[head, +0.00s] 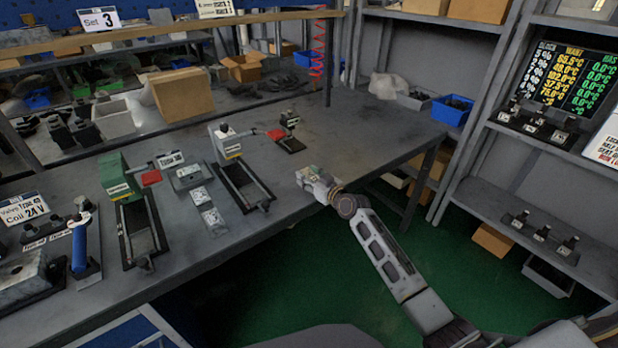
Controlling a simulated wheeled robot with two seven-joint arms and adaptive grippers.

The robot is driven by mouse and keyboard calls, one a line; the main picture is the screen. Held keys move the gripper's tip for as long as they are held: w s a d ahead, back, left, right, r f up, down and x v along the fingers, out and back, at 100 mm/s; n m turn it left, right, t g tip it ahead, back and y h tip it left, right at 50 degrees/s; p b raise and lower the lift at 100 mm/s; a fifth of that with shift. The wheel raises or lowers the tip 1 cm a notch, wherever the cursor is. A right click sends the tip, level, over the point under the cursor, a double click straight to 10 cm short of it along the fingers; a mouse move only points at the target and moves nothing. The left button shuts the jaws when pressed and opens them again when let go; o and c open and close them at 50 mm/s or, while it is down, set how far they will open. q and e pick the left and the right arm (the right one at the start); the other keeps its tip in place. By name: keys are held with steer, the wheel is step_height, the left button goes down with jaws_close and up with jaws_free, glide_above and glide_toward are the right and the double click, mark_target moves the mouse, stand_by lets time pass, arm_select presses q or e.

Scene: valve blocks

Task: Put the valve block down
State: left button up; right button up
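My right arm comes in from the lower right. Its gripper (312,178) is over the front edge of the workbench (340,130). Its fingers are small and blurred here, so I cannot tell whether they hold a block. More dark-knobbed blocks stand on the upper right shelf (537,122) and the lower right shelf (541,233). Others stand at the bench's back left (82,130). My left gripper is not in view.
A green-headed fixture (113,174) and a white-headed fixture (228,144) stand on the bench with dark rails. Small plates lie between them. A blue bin (452,110) is at the far right end. A temperature board (567,75) hangs at right. The bench right of the white-headed fixture is mostly clear.

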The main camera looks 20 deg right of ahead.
steer(key=o, duration=0.4)
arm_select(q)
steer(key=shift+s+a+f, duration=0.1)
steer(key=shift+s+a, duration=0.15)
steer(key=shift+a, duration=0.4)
